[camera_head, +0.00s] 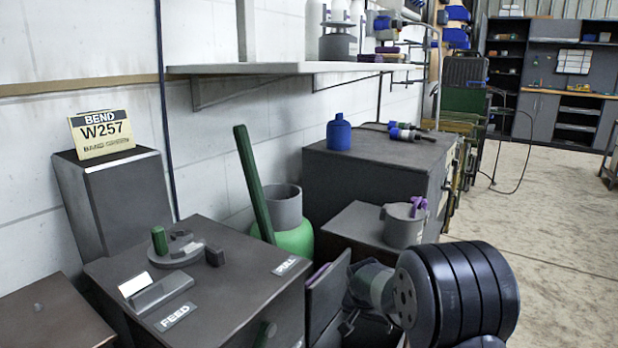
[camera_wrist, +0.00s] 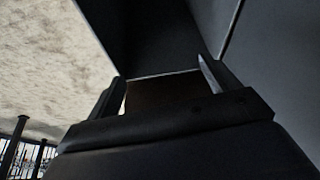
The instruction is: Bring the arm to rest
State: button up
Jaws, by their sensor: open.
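My arm (camera_head: 455,290) shows at the lower right of the head view as thick black ringed links. Its wrist end points left, close to the dark boxes at the bottom middle. In the wrist view my gripper (camera_wrist: 161,88) is open, with one finger at the left and one at the right. Nothing is clearly held between the fingers. A dark brown surface shows behind the gap, and I cannot tell how far off it is. In the head view the fingertips are hard to make out.
A dark bench marked FEED and PULL (camera_head: 225,275) stands left of my arm. A grey pot (camera_head: 404,225) on a low box is just behind the arm. A green vessel (camera_head: 296,238) stands by the wall. Open floor (camera_head: 550,220) lies to the right.

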jog(key=shift+r, duration=0.55)
notch_tip(320, 180, down, 6)
jog(key=b, duration=0.4)
jog(key=p+v, duration=0.5)
jog(key=v, duration=0.7)
jog(key=b+x, duration=0.5)
jog(key=x, duration=0.7)
notch_tip(320, 180, up, 6)
jog(key=p, duration=0.5)
jog(key=s+r+n+y+p, duration=0.1)
jog(key=s+r+p, duration=0.3)
jog(key=p, duration=0.9)
jog(key=s+r+n+p, duration=0.4)
jog(key=s+p, duration=0.5)
jog(key=p, duration=0.5)
jog(key=shift+s+d+y, duration=0.15)
jog(key=shift+d+y, duration=0.1)
jog(key=shift+y, duration=0.15)
